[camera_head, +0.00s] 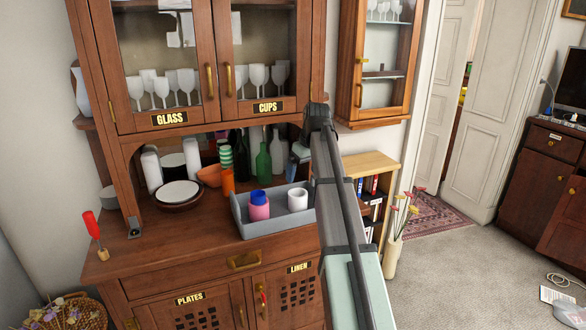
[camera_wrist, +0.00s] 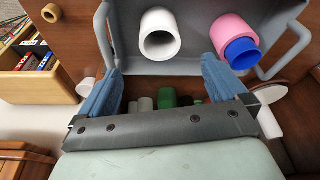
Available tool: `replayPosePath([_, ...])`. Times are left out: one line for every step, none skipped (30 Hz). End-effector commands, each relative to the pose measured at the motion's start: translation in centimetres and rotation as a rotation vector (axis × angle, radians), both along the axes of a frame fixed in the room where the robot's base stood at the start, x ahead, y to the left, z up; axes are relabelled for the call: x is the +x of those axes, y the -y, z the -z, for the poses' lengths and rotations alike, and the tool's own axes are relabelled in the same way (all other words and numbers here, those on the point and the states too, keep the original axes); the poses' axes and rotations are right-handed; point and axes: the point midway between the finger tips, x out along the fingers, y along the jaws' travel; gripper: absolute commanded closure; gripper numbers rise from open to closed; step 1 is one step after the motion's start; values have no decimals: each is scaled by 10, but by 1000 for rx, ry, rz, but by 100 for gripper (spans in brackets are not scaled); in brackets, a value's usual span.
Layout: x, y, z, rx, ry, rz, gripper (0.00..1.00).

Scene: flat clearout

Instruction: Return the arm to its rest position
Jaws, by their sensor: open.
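My arm (camera_head: 345,220) reaches up from the lower right in the head view, in front of the wooden cabinet (camera_head: 195,260). My gripper (camera_wrist: 162,82) shows in the wrist view with its two blue fingers spread wide and nothing between them. In the head view my gripper (camera_head: 298,153) is partly hidden by the arm, near the right end of the grey tray (camera_head: 275,228). The tray also shows in the wrist view (camera_wrist: 190,68), beyond the fingers. It holds a white cup (camera_head: 297,199) and a pink cup (camera_head: 259,211) with a blue cup (camera_head: 259,197) at its top.
Green and dark bottles (camera_head: 263,163) stand behind the tray. Plates in a brown bowl (camera_head: 179,194) and a red-handled item (camera_head: 92,225) are to the left. Glass-fronted doors (camera_head: 205,60) are above. A low bookshelf (camera_head: 370,165) and a flower vase (camera_head: 393,255) stand right of the cabinet.

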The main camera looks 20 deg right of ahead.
Motion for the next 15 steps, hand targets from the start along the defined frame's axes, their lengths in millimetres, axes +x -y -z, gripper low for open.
replayPosePath([0,0,0,0,0,0,1])
replayPosePath([0,0,0,0,0,0,1])
replayPosePath([0,0,0,0,0,0,1])
replayPosePath([0,0,0,-1,-1,1,1])
replayPosePath([-1,1,1,-2,-2,7,1])
replayPosePath([-3,2,2,-4,-5,19,1])
replayPosePath([-5,5,4,-9,-9,37,1])
replayPosePath([-7,8,7,-14,-14,63,1])
replayPosePath([-12,13,11,-24,-24,108,1])
replayPosePath([-17,18,15,-35,-31,150,1])
replayPosePath([-22,24,19,-47,-41,201,1])
replayPosePath([-30,33,25,-66,-51,279,1])
replayPosePath([-37,40,30,-83,-58,342,1])
replayPosePath([-44,48,34,-100,-64,408,1])
replayPosePath([-53,57,39,-122,-70,492,1])
